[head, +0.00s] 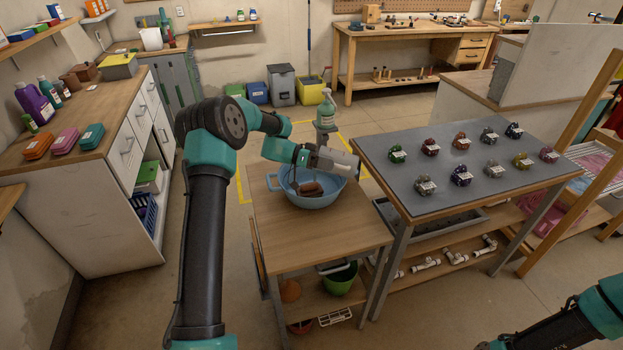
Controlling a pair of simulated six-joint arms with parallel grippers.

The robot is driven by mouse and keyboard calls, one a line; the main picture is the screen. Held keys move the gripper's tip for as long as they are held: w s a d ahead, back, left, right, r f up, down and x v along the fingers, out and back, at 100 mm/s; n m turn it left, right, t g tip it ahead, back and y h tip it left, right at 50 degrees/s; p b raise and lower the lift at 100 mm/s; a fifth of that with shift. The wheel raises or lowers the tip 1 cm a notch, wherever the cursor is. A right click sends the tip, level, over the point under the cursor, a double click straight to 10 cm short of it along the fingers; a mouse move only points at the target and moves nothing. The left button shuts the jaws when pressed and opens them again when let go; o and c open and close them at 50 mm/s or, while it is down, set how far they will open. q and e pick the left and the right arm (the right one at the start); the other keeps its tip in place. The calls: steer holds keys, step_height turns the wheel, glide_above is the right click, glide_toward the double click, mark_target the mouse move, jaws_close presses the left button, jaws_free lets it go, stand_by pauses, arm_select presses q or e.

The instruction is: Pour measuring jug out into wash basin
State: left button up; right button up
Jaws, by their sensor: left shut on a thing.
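The blue wash basin (336,197) sits on a wooden-topped table, with a brown object (309,189) inside it. My left gripper (328,160) is over the basin's far right side, shut on a pale grey thing (347,163) that looks like the measuring jug. The jug appears tilted on its side above the basin rim. Its mouth and contents are too small to make out, and the gripper hides part of it. Of my right arm, only a part shows at the bottom right; its gripper is out of view.
A green spray bottle (326,109) stands just behind the basin. The near part of the wooden table (315,240) is clear. A grey-topped table (450,185) with several small labelled items stands close on the right. A drawer cabinet (115,150) is on the left.

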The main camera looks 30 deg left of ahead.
arm_select(q)
steer(key=shift+s+a+r+t+h, duration=0.15)
steer(key=shift+a+r+t+h, duration=0.15)
steer(key=shift+a+h, duration=0.35)
stand_by(0.7)
steer(key=shift+a+r+h+p, duration=0.2)
steer(key=shift+r+h+p, duration=0.15)
steer(key=shift+r+h, duration=0.3)
steer(key=d+y, duration=0.1)
steer(key=d+f+y, duration=0.1)
steer(key=d+y, duration=0.1)
steer(key=shift+w+f+g+y, duration=0.3)
steer(key=shift+g, duration=0.1)
stand_by(0.4)
